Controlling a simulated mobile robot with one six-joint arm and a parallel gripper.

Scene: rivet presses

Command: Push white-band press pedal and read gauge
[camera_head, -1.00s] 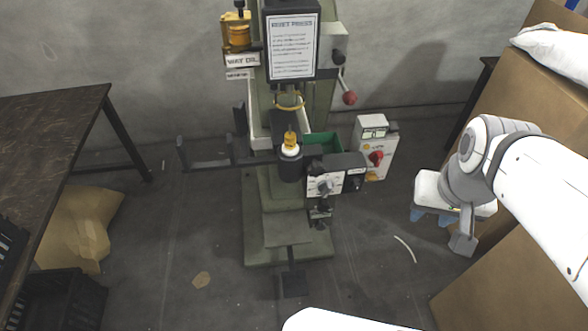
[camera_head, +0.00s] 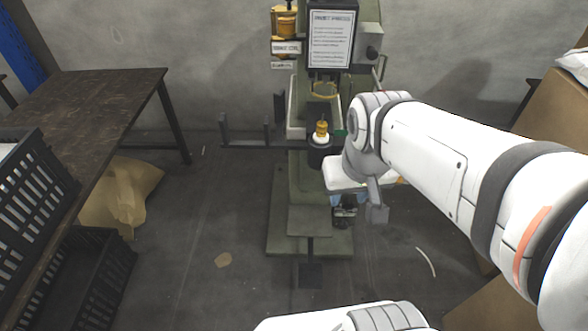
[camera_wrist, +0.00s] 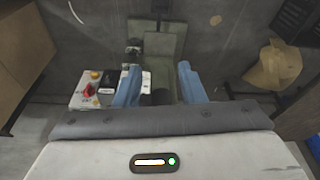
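A green rivet press (camera_head: 297,205) stands against the wall in the head view. A white ring (camera_head: 320,138) sits below an amber fitting on its front. A dark flat pedal (camera_head: 310,275) sticks out low at the front of its base; it also shows at the top of the wrist view (camera_wrist: 160,14). My gripper (camera_wrist: 159,85) is open and empty, its two blue fingers apart over the press front. In the head view my arm hides the press's right side, and I cannot make out a gauge or its reading. Nothing touches the pedal.
A dark table (camera_head: 100,100) stands at the left, with black crates (camera_head: 100,285) and a crumpled paper sack (camera_head: 122,195) near it. A white control box with a red knob (camera_wrist: 88,90) is beside the press in the wrist view. Cardboard boxes (camera_head: 545,110) stand right. Floor before the pedal is mostly clear.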

